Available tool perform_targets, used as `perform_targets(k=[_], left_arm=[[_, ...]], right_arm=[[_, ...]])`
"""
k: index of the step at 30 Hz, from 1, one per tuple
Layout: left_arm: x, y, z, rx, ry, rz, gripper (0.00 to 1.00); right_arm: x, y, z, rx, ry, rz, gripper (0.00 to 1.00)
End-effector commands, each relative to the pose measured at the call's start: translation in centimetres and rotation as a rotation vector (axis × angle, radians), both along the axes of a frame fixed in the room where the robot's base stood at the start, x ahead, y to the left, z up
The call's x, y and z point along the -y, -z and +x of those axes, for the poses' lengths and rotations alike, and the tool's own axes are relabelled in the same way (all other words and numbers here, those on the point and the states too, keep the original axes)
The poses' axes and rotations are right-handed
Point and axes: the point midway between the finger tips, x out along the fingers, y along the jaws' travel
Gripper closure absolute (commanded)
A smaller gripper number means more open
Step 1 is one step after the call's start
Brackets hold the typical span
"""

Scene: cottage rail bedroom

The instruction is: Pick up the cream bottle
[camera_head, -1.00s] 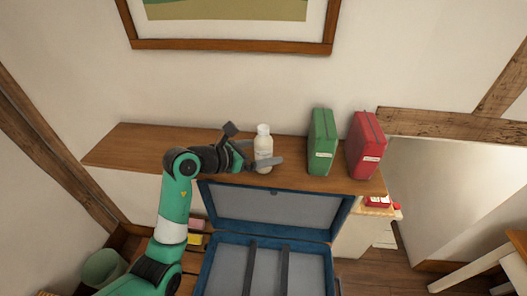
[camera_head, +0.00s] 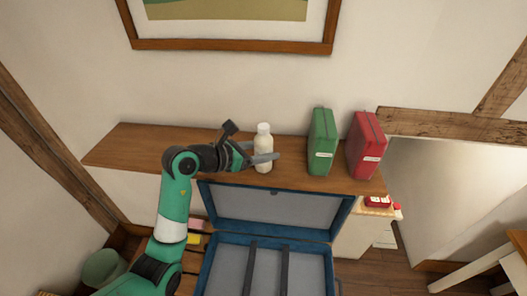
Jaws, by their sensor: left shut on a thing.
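The cream bottle (camera_head: 263,137) is pale with a white cap and stands upright on the wooden shelf (camera_head: 130,148), left of the green case. My left gripper (camera_head: 264,159) reaches in from the left and is shut on the bottle around its lower body. A grey finger crosses the front of the bottle and hides part of it. I cannot tell whether the bottle's base touches the shelf. My right gripper is not in view.
A green case (camera_head: 322,142) and a red case (camera_head: 366,146) stand on the shelf to the right. An open blue suitcase (camera_head: 212,266) with a grey lining lies below. A framed picture (camera_head: 232,47) hangs above. The shelf's left part is clear.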

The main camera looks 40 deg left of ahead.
Motion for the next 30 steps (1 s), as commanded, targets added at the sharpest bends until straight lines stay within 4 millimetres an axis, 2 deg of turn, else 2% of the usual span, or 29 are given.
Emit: perform_targets(k=[5, 12, 19, 20, 21, 24, 30], left_arm=[[0.0, -2.9, 0.1, 0.01, 0.0, 0.005, 1.0], [2.7, -9.4, -4.5, 0.013, 0.0, 0.007, 1.0], [6.0, -11.9, -10.1, 0.01, 0.001, 0.004, 1.0], [6.3, -12.5, -10.5, 0.005, 0.0, 0.002, 1.0], [6.5, -12.9, -10.9, 0.002, 0.0, 0.0, 1.0], [6.9, -13.0, -11.6, 0.002, 0.0, 0.0, 1.0], [7.2, -12.7, -12.1, 0.003, 0.0, 0.0, 1.0]], right_arm=[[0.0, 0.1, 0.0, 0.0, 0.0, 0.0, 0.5], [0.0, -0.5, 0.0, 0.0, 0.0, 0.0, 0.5], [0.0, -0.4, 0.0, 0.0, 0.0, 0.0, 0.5], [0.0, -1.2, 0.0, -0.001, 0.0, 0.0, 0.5], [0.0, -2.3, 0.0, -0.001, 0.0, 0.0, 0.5], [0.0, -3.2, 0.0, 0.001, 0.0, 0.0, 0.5], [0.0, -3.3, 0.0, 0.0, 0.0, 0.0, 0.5]])
